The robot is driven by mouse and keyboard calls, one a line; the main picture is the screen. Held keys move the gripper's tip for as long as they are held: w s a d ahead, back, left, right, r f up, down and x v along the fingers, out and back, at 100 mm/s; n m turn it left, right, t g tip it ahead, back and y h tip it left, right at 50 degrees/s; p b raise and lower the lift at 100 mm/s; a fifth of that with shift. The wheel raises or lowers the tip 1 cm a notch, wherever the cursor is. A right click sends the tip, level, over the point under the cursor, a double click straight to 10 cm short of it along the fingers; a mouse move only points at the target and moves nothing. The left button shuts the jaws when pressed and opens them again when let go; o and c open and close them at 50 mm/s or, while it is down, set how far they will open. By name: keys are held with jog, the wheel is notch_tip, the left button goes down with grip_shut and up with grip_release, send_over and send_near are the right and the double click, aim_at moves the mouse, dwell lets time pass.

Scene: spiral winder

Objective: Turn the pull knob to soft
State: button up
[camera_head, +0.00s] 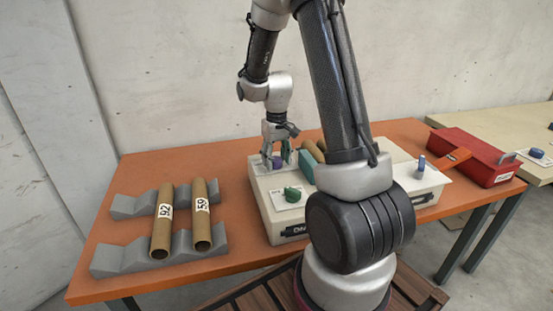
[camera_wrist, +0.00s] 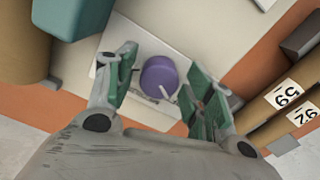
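A round purple knob (camera_head: 277,162) stands on a white label plate on the beige winder (camera_head: 257,205). The knob also shows in the wrist view (camera_wrist: 159,76), with a pale pointer at its lower right. I cannot read the plate's words, so I cannot tell whether this is the pull knob. My gripper (camera_head: 278,157) points down over it. In the wrist view its green-padded fingers (camera_wrist: 160,78) are spread on either side of the purple knob, with narrow gaps. A green knob (camera_head: 292,194) sits nearer the front, and a blue knob (camera_head: 421,163) is at the right.
A teal block (camera_head: 307,167) stands close right of my gripper, with brown tubes (camera_head: 314,150) behind it. Two numbered tubes (camera_head: 162,225) (camera_head: 202,220) lie on grey racks (camera_head: 127,258) at left. A red box (camera_head: 470,157) is at right. My arm hides part of the winder.

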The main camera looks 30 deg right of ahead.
aim_at(277, 160)
jog(key=shift+r, duration=0.1)
notch_tip(277, 160, up, 12)
dwell(0.6)
dwell(0.4)
jog(key=s+a+r+t, duration=0.2)
jog(key=s+r, duration=0.3)
jog(key=s, duration=0.6)
jog(key=s+a+r+t, duration=0.2)
jog(key=s+r, duration=0.3)
jog(key=s, duration=0.7)
jog(key=shift+s+a+r, duration=0.15)
jog(key=shift+a+r, duration=0.2)
jog(key=shift+a, duration=0.45)
